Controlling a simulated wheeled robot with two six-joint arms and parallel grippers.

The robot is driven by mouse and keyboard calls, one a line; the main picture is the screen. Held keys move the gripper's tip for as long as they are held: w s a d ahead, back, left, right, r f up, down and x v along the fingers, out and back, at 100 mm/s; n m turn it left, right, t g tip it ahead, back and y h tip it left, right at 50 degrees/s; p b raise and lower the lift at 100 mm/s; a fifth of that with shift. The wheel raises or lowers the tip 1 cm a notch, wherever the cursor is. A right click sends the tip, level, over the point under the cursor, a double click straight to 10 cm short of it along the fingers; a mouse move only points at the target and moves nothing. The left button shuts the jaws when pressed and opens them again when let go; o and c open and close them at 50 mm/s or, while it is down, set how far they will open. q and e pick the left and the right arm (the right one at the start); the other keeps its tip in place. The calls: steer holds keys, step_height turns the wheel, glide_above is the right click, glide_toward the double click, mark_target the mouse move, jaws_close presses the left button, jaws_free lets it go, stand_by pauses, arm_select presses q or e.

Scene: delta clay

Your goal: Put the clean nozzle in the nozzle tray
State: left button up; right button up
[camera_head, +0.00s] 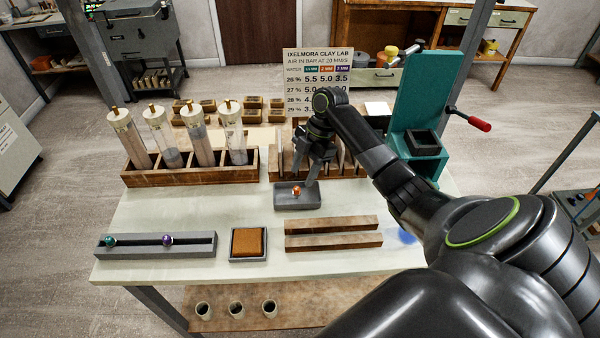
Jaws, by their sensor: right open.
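A small orange nozzle (297,191) sits in a shallow dark grey dish (284,206) in the middle of the table. My right gripper (297,184) points down over the dish with its fingers apart, around or just above the orange nozzle; I cannot tell whether they touch it. A long grey tray (139,249) with a dark slot lies at the front left, likely the nozzle tray. A teal nozzle (110,241) stands at its left end and a purple nozzle (167,240) right of its middle. My left gripper is not in view.
An orange-brown sponge (249,242) in a grey holder and a wooden rail block (333,240) lie along the front. A wooden rack (190,176) with several clear tubes stands behind left. A green press (418,120) with a red-handled lever stands back right. The left-centre table is clear.

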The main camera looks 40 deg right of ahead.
steer(key=p+v, duration=0.8)
steer(key=v, duration=0.5)
steer(key=shift+f, duration=0.15)
